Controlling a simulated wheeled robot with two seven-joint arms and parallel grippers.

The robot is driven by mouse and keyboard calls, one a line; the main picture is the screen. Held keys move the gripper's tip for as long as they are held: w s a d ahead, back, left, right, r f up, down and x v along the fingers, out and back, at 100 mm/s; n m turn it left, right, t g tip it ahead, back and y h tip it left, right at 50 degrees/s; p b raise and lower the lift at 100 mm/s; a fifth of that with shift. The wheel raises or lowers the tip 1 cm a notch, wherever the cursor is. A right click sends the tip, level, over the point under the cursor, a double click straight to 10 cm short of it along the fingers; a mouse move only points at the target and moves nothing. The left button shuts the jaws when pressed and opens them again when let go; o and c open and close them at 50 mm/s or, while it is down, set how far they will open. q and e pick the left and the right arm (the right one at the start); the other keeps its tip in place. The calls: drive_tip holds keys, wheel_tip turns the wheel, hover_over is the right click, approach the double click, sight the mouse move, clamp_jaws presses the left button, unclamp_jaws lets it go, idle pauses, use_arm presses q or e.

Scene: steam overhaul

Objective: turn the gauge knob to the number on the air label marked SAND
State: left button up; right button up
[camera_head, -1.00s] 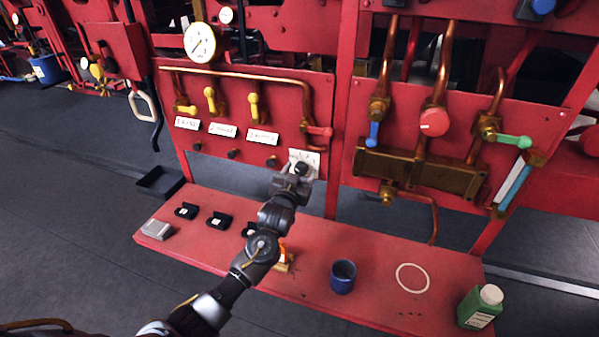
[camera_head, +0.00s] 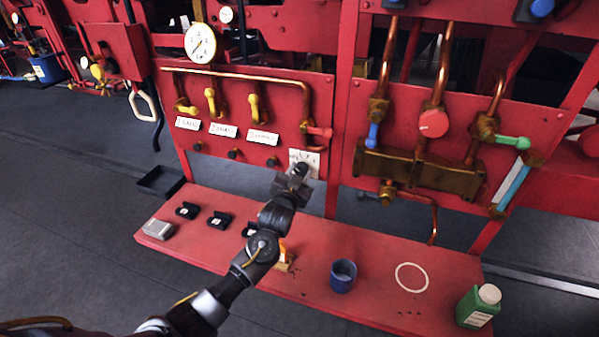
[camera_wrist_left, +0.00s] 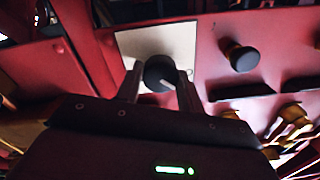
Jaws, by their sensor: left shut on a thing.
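The gauge knob is a dark round knob with a pale pointer mark, on a white dial plate (camera_head: 311,157) at the lower right of the left red panel. My left gripper (camera_head: 299,172) is at the knob, its fingers on either side of it. The left wrist view shows the knob (camera_wrist_left: 160,73) between the two fingertips, with the white plate (camera_wrist_left: 155,40) behind it. The jaws are shut on it. Three white air labels (camera_head: 223,130) hang below the yellow-handled valves; their writing is too small to read surely. My right gripper is not in view.
A round white gauge (camera_head: 200,43) stands above the panel. The red shelf below holds black holders (camera_head: 187,210), a grey block (camera_head: 158,229), a blue cup (camera_head: 343,276) and a green bottle (camera_head: 479,306).

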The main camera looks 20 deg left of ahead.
use_arm(q)
drive_tip(key=m+p, duration=0.1)
drive_tip(key=m, duration=0.4)
drive_tip(key=shift+m, duration=0.4)
idle(0.3)
drive_tip(key=o, duration=1)
drive_tip(key=shift+s+f, duration=0.15)
drive_tip(key=shift+s, duration=0.35)
drive_tip(key=shift+s+a+b, duration=0.15)
drive_tip(key=shift+s+b, duration=0.5)
drive_tip(key=shift+s, duration=1.8)
drive_tip(key=shift+s+a+b, duration=0.1)
drive_tip(key=shift+s+b, duration=0.5)
drive_tip(key=shift+s, duration=1.85)
